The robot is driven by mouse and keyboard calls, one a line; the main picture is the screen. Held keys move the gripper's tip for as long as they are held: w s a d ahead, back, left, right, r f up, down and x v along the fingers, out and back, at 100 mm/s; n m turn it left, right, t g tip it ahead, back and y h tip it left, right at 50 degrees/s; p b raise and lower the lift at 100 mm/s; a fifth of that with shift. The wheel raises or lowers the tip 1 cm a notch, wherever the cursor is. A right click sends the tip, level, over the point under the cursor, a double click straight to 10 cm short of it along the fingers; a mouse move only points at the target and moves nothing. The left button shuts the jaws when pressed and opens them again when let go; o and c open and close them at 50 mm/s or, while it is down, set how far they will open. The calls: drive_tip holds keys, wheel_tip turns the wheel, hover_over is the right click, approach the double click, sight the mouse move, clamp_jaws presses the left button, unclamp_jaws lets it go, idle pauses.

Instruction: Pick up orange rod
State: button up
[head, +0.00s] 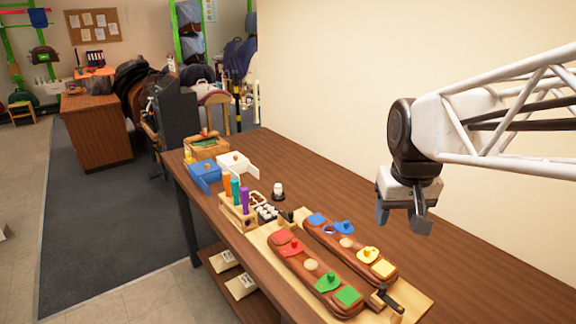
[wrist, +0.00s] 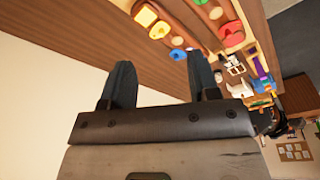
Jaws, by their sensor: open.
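An orange rod (head: 227,184) stands upright in a small wooden rack (head: 238,220) on the bench, beside a teal rod (head: 235,191) and a purple rod (head: 245,200). The rack hides its lower end. My gripper (head: 402,216) is open and empty, raised above the right part of the bench, well to the right of the orange rod. In the wrist view my gripper (wrist: 161,76) shows its two dark fingers spread apart. The purple rod shows at the right of the wrist view (wrist: 262,63); I cannot make out the orange rod clearly there.
Two brown padded boards, a front one (head: 311,267) and a back one (head: 350,240), carry coloured pieces to the right of the rack. A blue box (head: 205,176) and a white box (head: 238,163) stand behind the rack. A wall runs along the bench's back. The bench's right end is clear.

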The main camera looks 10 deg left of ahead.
drive_tip(key=w+a+r+n, duration=0.2)
drive_tip(key=w+a, duration=0.7)
drive_tip(key=w, duration=0.5)
drive_tip(key=n+g, duration=0.2)
drive_tip(key=n, duration=0.3)
hover_over(226, 173)
drive_tip(key=f, duration=1.4)
drive_tip(key=shift+d+f, duration=0.15)
drive_tip(key=shift+d, duration=0.15)
drive_tip(key=shift+a+f, duration=0.15)
drive_tip(key=shift+a, duration=0.15)
drive_tip(key=shift+f, duration=0.1)
drive_tip(key=shift+f, duration=1.2)
drive_tip(key=shift+f, duration=0.1)
